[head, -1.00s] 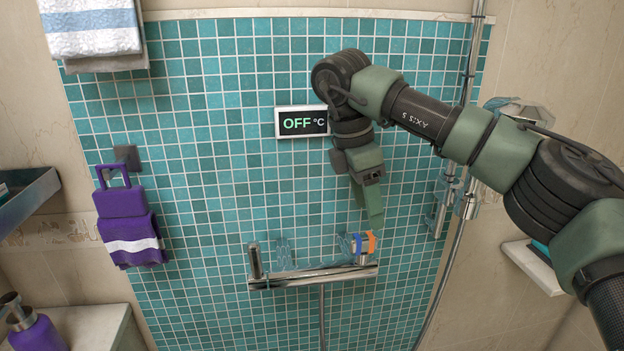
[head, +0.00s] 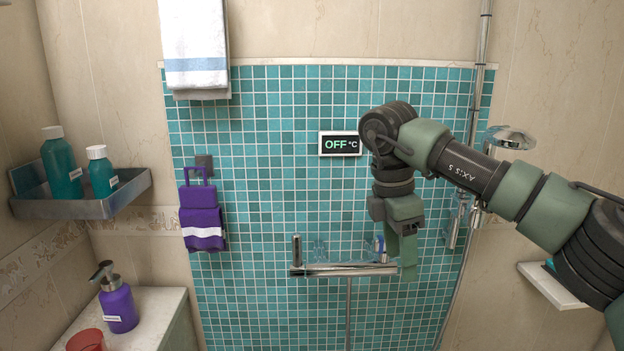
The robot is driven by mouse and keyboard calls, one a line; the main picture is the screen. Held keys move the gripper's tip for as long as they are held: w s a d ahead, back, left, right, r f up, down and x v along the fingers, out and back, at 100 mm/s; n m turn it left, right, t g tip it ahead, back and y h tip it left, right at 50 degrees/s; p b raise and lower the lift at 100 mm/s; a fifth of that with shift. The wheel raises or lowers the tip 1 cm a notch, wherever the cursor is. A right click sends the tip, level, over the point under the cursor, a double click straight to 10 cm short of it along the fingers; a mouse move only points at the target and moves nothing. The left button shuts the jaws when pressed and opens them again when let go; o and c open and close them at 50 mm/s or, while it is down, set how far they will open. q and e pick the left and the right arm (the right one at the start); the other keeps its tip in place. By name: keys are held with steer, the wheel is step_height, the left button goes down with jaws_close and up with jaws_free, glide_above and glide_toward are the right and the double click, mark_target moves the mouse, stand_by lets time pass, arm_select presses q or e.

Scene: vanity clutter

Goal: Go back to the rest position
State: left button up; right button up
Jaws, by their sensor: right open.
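My right gripper (head: 407,268) comes in from the right and points down. It is open, and nothing shows between its fingers, which are seen nearly edge-on. It overlaps the right end of the chrome shower mixer bar (head: 335,271) in the head view; I cannot tell how much gap lies between them. A blue-marked knob (head: 379,245) at the bar's right end is partly hidden behind the gripper. The wall display (head: 340,144) reads "OFF °C". My left gripper is not in view.
A metal shelf (head: 84,207) with two teal bottles is at left. Below it, a ledge (head: 150,306) holds a purple dispenser (head: 118,306) and a red cup (head: 87,341). A purple cloth (head: 202,230) and white towel (head: 196,45) hang on the wall. A shower head (head: 508,137) and white shelf (head: 553,286) are at right.

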steer(key=w+a+f+n+g+y, duration=0.2)
steer(key=a+f+n+y, duration=0.1)
steer(key=a+f+y, duration=1.75)
steer(key=w+d+f+m+t+h, duration=0.1)
steer(key=d+f+m+t+h, duration=0.25)
steer(key=f+m+t, duration=0.55)
steer(key=w+d+f+m+t+h, duration=0.2)
steer(key=d+f+m+t+h, duration=0.15)
steer(key=f, duration=0.95)
steer(key=s+d+f+m+g+h, duration=0.1)
steer(key=s+d+f+m+h, duration=0.15)
steer(key=s+d+f, duration=0.45)
steer(key=s+d+f+m+g+h, duration=0.1)
steer(key=s+d+f+m+h, duration=0.15)
steer(key=s+f, duration=0.7)
steer(key=s+d+f+m+g+h, duration=0.1)
steer(key=s+d+f+h, duration=0.4)
steer(key=f, duration=0.6)
steer(key=s+d+f+g, duration=0.2)
steer(key=s+f, duration=0.1)
steer(key=s, duration=0.8)
steer(key=s+d+f+m+g+h, duration=0.1)
steer(key=s+d+f+g, duration=0.1)
steer(key=s, duration=0.9)
steer(key=s+d+f+g, duration=0.2)
steer(key=s+d+f, duration=0.1)
steer(key=s, duration=0.8)
steer(key=shift+s+f+m+g, duration=0.3)
steer(key=shift+f+m+g, duration=0.05)
steer(key=shift+f, duration=0.35)
